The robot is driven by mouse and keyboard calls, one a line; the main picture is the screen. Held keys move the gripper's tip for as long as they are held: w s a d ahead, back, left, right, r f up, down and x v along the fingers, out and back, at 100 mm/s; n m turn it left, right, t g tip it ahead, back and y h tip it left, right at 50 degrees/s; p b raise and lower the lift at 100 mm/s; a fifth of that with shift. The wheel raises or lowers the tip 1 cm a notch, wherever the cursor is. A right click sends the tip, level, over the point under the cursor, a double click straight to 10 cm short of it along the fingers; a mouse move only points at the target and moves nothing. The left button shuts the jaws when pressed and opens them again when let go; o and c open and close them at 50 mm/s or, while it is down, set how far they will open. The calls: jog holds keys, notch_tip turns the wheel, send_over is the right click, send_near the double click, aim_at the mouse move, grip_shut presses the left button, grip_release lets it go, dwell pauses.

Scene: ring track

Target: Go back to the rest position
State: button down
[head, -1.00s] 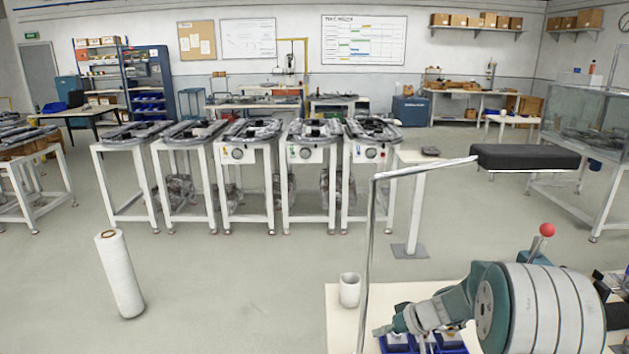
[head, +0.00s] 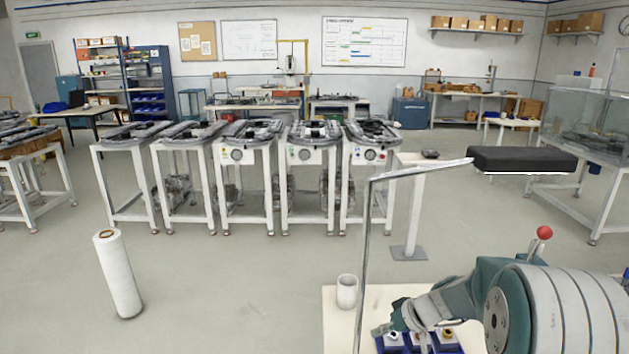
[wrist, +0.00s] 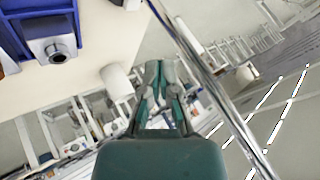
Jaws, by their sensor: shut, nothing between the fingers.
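My gripper (head: 399,317) is at the lower right of the head view, by the blue bins (head: 437,348) on the cream table. In the wrist view my gripper (wrist: 158,70) has its grey and green fingers together, with nothing between them. The bins hold small parts and are partly cut off by the picture edge. One blue bin with a part in it (wrist: 56,48) shows at the upper left of the wrist view, apart from the fingers.
A white cup (head: 347,291) stands on the cream table (head: 335,325). A thin metal frame (head: 364,250) rises beside it. A red-knobbed lever (head: 544,233) is at the right. A white roll (head: 118,275) stands on the floor. Several workstations (head: 305,150) stand farther back, with open floor before them.

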jog(key=s+a+r+m+h, duration=0.1)
jog(key=s+a+r+h, duration=0.15)
jog(key=s+r, duration=0.95)
jog(key=s+d+r+m+t+h, duration=0.2)
jog(key=s+h, duration=0.3)
jog(key=s, duration=1.1)
jog(key=shift+d+r+m, duration=0.45)
jog(key=shift+d+m, duration=0.05)
jog(key=shift+d, duration=0.2)
jog(key=shift+s, duration=0.15)
